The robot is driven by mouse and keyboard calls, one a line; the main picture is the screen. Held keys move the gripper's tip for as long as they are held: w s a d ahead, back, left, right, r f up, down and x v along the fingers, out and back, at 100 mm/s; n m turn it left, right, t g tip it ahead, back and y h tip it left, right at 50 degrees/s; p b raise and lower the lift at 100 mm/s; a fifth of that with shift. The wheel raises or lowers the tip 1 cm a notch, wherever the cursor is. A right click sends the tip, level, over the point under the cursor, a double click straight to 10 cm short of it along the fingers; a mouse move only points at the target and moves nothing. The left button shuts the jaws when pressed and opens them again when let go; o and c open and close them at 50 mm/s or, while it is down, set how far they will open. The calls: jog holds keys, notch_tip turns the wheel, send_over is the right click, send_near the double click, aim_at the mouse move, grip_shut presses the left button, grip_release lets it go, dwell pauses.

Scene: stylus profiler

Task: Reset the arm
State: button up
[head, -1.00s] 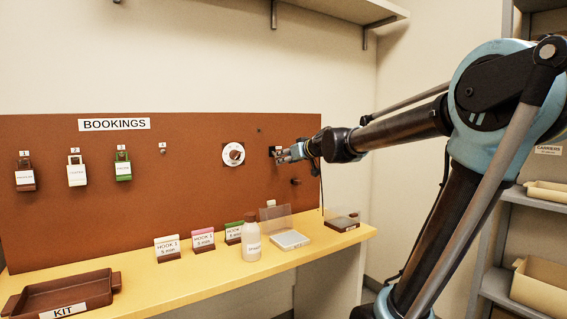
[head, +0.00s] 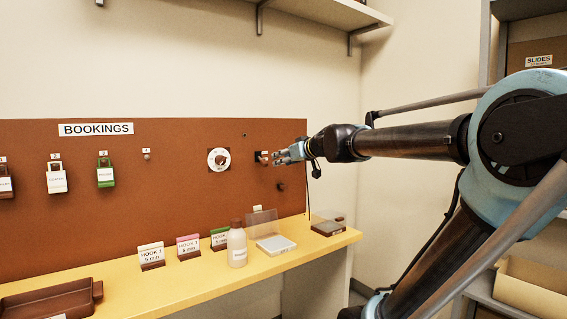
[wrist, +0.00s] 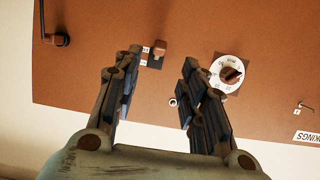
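My arm (head: 410,140) reaches in from the right in the head view. My gripper (head: 284,156) is at its end, in front of the brown board (head: 120,205) and just right of a small switch (head: 263,157) with a dark plate. In the wrist view, my gripper (wrist: 157,85) has its two fingers well apart with nothing between them. The switch shows beyond the fingertips in that view (wrist: 158,48). Whether any finger touches the board cannot be told.
A white dial (head: 219,159), several hooks and padlocks (head: 106,176) are on the board. The yellow bench (head: 190,278) below holds a bottle (head: 237,246), small cards, a clear-lidded box (head: 276,244) and a brown tray (head: 50,300). Shelves (head: 530,285) stand at right.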

jog(key=s+d+f+m+g+h, duration=0.2)
jog(key=s+d+f, duration=0.4)
jog(key=s+f, duration=0.3)
jog(key=s+d+f+m+g+h, duration=0.2)
jog(key=s+d+f, duration=0.5)
jog(key=f, duration=0.8)
jog(key=s+d+f+m+g+h, duration=0.3)
jog(key=s+d+f+g+h, duration=0.1)
jog(key=s+f, duration=0.9)
jog(key=d+g, duration=0.1)
jog(key=d, duration=0.1)
jog(key=shift+s+d, duration=0.2)
jog(key=shift+d, duration=0.15)
